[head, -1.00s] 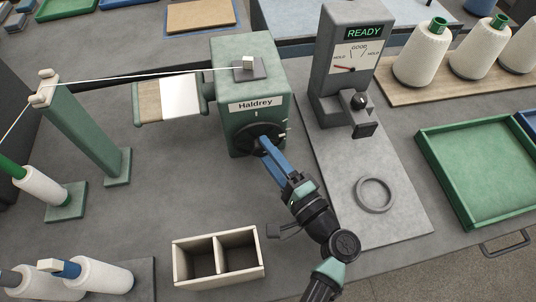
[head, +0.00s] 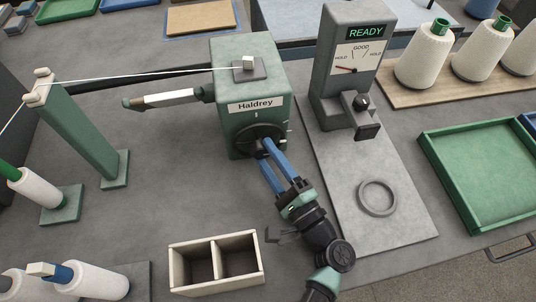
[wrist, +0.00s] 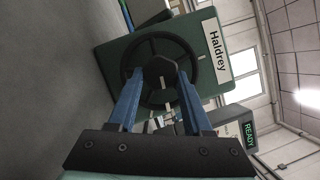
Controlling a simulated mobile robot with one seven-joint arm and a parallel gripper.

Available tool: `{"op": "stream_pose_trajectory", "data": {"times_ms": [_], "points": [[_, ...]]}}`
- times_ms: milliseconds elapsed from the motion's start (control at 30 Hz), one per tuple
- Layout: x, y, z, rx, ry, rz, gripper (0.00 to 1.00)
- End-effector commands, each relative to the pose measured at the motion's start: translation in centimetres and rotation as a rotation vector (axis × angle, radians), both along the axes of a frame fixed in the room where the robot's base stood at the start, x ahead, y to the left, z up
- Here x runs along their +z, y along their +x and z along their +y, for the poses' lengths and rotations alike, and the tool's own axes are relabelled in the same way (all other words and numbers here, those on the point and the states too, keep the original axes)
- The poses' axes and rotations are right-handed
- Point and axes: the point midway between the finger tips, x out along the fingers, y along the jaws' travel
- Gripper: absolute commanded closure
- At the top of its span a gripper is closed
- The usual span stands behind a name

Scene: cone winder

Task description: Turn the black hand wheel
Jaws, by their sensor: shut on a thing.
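The black hand wheel (head: 243,139) is on the front of the green Haldrey machine (head: 258,88). In the wrist view the wheel (wrist: 160,36) faces me, with its rim, spokes and dark central hub (wrist: 159,72) in sight. My gripper (head: 265,151) reaches up to it from the lower right. Its two blue fingers (wrist: 160,88) are shut on the wheel at its middle, one on each side of the hub. The exact contact is partly hidden.
A grey gauge stand (head: 345,75) reading READY stands right of the machine, with a grey ring (head: 377,198) on its base plate. A two-part wooden box (head: 215,285) lies below left of my arm. A white thread runs from a green post (head: 85,135) to the machine.

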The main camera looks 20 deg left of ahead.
Motion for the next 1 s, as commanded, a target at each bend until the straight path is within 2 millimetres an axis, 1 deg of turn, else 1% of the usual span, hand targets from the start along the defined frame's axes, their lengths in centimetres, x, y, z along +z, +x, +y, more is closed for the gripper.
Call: {"op": "stream_pose_trajectory", "data": {"times_ms": [67, 100, 267, 533, 633, 1000], "points": [[0.0, 0.0, 0.0, -0.002, 0.000, 0.001, 1.00], [0.0, 0.0, 0.0, -0.001, -0.001, 0.001, 0.48], [0.0, 0.0, 0.0, -0.001, -0.002, 0.000, 0.20], [0.0, 0.0, -0.1, -0.001, -0.002, 0.000, 0.20], [-0.2, -0.3, -0.6, -0.004, -0.001, 0.001, 0.20], [-1.1, -3.6, -5.2, -0.004, -0.001, 0.001, 0.20]]}}
